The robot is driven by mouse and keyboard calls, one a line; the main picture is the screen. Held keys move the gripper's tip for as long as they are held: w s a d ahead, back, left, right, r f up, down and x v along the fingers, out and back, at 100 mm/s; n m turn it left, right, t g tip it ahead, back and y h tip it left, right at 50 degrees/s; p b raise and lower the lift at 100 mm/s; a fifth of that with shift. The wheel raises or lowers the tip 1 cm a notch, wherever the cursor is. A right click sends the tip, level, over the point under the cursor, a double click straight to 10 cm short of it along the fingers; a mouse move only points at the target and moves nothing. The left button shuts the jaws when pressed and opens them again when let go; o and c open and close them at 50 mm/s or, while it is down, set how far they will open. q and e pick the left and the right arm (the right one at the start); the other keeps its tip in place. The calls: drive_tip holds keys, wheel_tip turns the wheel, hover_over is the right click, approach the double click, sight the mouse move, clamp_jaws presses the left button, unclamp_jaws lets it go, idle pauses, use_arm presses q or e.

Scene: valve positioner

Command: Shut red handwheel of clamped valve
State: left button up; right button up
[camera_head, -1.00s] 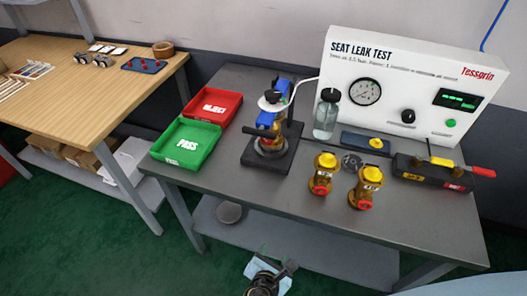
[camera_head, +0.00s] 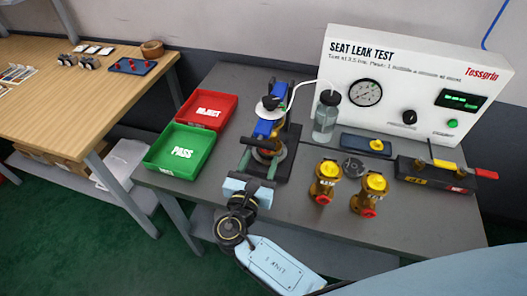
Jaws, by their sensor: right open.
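The clamped valve (camera_head: 266,150) is a brass body held in a dark fixture (camera_head: 284,162) with a blue clamp (camera_head: 268,126) over it. My right gripper (camera_head: 259,160) is at the front of this valve, its two dark fingers apart and pointing toward it. The fingers stand in front of the valve's lower front, and the red handwheel is hidden or too small to make out there. I cannot tell whether the fingers touch it. My left gripper is not in view.
Two loose brass valves (camera_head: 324,181) (camera_head: 369,192) with yellow tops and red front wheels stand to the right. A green PASS tray (camera_head: 153,160) and a red REJECT tray (camera_head: 193,122) lie left. The test panel (camera_head: 400,60), a bottle (camera_head: 325,118) and a black tool block (camera_head: 430,177) stand behind and right.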

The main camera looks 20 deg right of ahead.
drive_tip(key=x, duration=0.3)
drive_tip(key=shift+w+d, duration=0.15)
drive_tip(key=shift+w, duration=0.1)
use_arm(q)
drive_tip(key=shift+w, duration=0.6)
use_arm(e)
drive_tip(key=c, duration=1)
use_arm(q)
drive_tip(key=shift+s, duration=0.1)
use_arm(e)
drive_tip(key=shift+o, duration=0.2)
